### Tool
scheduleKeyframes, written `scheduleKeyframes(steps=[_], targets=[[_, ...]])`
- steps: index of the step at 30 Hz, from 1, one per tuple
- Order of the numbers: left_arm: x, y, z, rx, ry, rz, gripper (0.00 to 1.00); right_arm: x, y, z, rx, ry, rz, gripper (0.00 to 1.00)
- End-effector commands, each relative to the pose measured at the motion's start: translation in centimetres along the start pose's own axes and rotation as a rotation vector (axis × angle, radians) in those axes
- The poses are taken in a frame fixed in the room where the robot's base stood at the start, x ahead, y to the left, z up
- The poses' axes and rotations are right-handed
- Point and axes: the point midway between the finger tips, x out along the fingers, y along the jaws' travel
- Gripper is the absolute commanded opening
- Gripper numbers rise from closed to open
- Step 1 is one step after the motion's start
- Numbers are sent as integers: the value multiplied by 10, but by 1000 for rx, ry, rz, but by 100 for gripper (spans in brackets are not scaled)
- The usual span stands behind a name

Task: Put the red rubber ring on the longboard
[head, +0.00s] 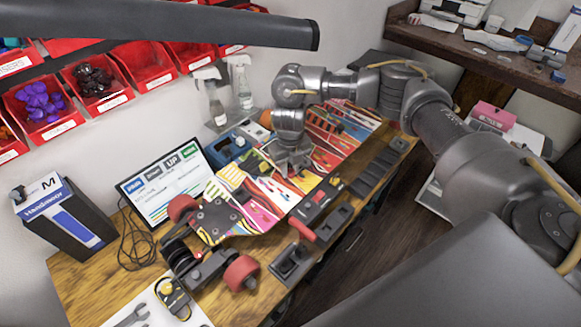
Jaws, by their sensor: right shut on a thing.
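The longboard (257,196) lies upside down across the wooden bench, its underside covered in bright coloured artwork. A dark truck with red wheels (239,272) is at its near left end. My right gripper (290,168) points down over the middle of the board, close above or touching it. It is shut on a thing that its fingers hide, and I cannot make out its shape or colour. I cannot pick out the red rubber ring for certain anywhere. My left gripper is not in view.
A monitor (164,184) and a black-and-white box (65,214) stand on the left. Spray bottles (242,86) stand behind the board. Black trays (293,263) and a red-handled tool (302,229) line the front edge. Red bins (148,66) hang on the wall.

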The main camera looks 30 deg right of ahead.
Motion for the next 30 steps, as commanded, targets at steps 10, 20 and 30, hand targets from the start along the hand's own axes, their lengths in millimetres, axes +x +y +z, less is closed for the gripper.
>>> scheduleKeyframes(steps=[10, 20, 30], targets=[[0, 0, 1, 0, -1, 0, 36, 0, 0, 0, 0, 0, 0, 9], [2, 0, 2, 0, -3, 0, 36, 6, 1, -1, 0, 0, 1, 9], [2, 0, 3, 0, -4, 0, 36, 6, 1, -1, 0, 0, 0, 49]])
